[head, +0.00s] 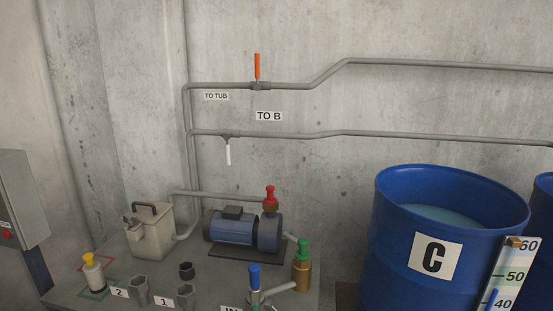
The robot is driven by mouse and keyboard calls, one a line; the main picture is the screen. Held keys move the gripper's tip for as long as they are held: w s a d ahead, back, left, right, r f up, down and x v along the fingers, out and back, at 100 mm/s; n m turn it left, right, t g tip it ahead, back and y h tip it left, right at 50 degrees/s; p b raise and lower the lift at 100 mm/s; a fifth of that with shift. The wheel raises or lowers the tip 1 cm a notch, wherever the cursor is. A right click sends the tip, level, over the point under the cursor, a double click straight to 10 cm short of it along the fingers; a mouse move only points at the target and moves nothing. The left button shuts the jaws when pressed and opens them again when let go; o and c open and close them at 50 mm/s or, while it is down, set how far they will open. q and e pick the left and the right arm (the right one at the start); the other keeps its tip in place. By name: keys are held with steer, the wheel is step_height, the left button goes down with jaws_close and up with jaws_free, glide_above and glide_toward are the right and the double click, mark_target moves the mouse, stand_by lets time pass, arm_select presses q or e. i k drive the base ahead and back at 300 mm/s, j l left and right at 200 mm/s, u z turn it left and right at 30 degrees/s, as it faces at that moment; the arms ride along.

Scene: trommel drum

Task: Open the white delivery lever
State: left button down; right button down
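The white delivery lever (228,154) hangs straight down from a valve on the lower grey pipe (290,133), square to the pipe. The label "TO B" (269,116) is on the wall just above that pipe. An orange lever (257,65) stands straight up from the upper pipe (225,86), above the label "TO TUB" (216,96). Neither of my grippers shows in the head view.
A blue pump (231,228) with a red-capped fitting (270,197) sits on the bench below. A grey can (150,232), a yellow-topped bottle (94,271), blue (254,276) and green (303,250) valve handles stand nearby. Blue barrel C (393,235) stands right. Wall around the lever is clear.

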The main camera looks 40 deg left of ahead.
mark_target(228, 154)
steer(key=j+u, duration=0.15)
steer(key=u, duration=0.25)
steer(key=j+u, duration=0.1)
steer(key=u, duration=0.25)
steer(key=i+j+u, duration=0.1)
steer(key=u, duration=0.3)
steer(key=j+u, duration=0.1)
steer(key=u, duration=0.3)
steer(key=i+l, duration=0.05)
